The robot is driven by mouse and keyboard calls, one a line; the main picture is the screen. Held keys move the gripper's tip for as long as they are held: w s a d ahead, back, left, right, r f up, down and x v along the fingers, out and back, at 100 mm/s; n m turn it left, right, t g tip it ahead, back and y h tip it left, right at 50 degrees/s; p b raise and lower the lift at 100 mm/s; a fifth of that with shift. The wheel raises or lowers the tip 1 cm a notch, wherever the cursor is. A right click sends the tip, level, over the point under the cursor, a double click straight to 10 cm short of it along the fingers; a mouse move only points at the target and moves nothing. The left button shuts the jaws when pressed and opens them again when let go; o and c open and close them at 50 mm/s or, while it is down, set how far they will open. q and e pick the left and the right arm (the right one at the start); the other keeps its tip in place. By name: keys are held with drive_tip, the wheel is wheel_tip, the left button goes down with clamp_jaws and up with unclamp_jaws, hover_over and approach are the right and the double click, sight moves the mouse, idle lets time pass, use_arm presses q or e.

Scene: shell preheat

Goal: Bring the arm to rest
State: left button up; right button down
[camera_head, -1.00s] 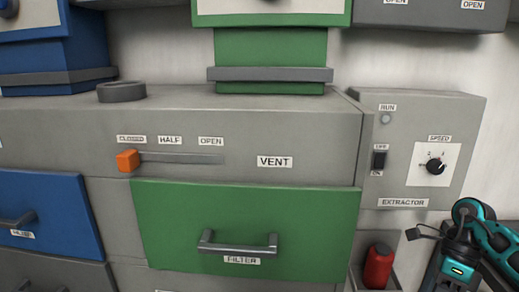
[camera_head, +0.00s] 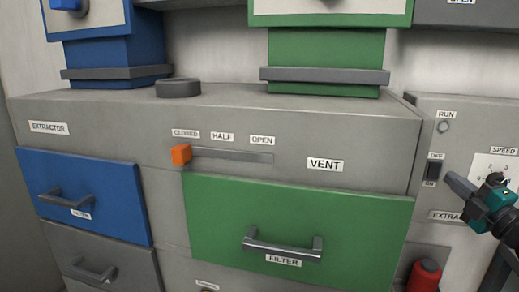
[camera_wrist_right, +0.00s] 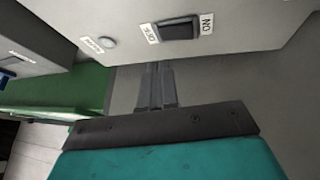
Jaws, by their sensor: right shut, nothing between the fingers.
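My right gripper (camera_head: 452,182) is at the right of the head view, in front of the extractor control box (camera_head: 470,112). Its fingers are together with nothing between them and point at the black OFF/ON rocker switch (camera_head: 433,171). In the right wrist view the shut fingertips (camera_wrist_right: 155,75) are just below the switch (camera_wrist_right: 180,29); I cannot tell whether they touch the box. My left gripper is not in view.
A green FILTER drawer (camera_head: 235,215) and a blue drawer (camera_head: 70,180) are in the grey cabinet. The orange vent slider (camera_head: 181,154) is at CLOSED. A red cylinder (camera_head: 424,276) stands below the control box.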

drive_tip(key=d+f+m+g+h, duration=0.5)
drive_tip(key=d+m+h, duration=0.4)
drive_tip(key=m, duration=0.5)
drive_tip(key=s+a+f+y, duration=0.2)
drive_tip(key=s+a+f, duration=0.2)
drive_tip(key=a+f, duration=0.8)
drive_tip(key=s+a+f+m+g+y, duration=0.1)
drive_tip(key=s+a+f+g+y, duration=0.1)
drive_tip(key=s+a+f, duration=0.7)
drive_tip(key=s+a+f+m+g+y, duration=0.2)
drive_tip(key=s+a+f+y, duration=0.1)
drive_tip(key=s+a+f, duration=0.6)
drive_tip(key=s+a, duration=0.4)
drive_tip(key=a, duration=0.3)
drive_tip(key=shift+s+f, duration=0.15)
drive_tip(key=shift+s, duration=0.1)
drive_tip(key=c, duration=1.8)
unclamp_jaws()
